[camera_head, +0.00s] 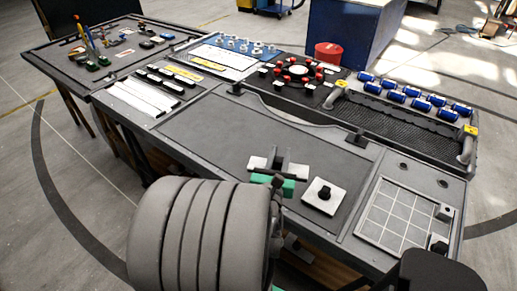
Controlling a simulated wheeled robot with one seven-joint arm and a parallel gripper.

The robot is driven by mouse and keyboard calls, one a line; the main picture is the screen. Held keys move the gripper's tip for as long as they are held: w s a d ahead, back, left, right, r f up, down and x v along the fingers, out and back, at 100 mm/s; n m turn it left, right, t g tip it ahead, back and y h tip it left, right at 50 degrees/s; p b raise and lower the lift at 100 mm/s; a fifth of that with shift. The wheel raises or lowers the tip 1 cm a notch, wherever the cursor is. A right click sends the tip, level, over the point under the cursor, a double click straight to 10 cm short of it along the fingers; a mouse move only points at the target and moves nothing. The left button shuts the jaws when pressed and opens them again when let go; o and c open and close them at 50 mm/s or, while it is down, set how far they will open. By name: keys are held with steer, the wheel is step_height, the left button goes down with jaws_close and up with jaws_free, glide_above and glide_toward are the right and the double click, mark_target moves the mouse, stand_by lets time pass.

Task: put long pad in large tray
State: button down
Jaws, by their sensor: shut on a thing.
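A white long pad (297,169) with a dark upright grip shows near the middle of the picture, over the front part of the large tray (230,132), a wide dark grey recess in the bench top. My gripper (277,180) is at the long pad and shut on it, with a green part showing just below. My own ribbed arm hides much of the gripper. I cannot tell whether the pad touches the tray floor. A white square pad (315,202) with a black knob lies just right of the gripper.
A gridded tray (397,213) is at the right. White strips (134,99) and dark bars lie at the left. A mesh tray (392,124) with blue cylinders (409,92) and a panel with red parts (302,71) stand behind. The large tray's left and middle are bare.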

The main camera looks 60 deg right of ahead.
steer(key=f+b, duration=0.1)
steer(key=b, duration=0.1)
steer(key=w+d+f+b, duration=0.1)
steer(key=b, duration=0.1)
steer(key=shift+b, duration=0.35)
steer(key=w+d+f+b, duration=0.2)
steer(key=w+b, duration=0.1)
steer(key=w+d+f+b, duration=0.3)
steer(key=b, duration=0.1)
steer(key=w+d+f+b, duration=0.2)
steer(key=w+f+b, duration=0.1)
steer(key=b, duration=0.1)
steer(key=shift+w+d, duration=0.1)
steer(key=shift+d, duration=0.2)
step_height(320, 180, down, 3)
steer(key=shift+w+d+f+b, duration=0.1)
steer(key=shift+w+b, duration=0.05)
steer(key=shift+b, duration=0.55)
steer(key=c, duration=1.6)
jaws_free()
steer(key=o, duration=0.4)
steer(key=shift+o, duration=0.2)
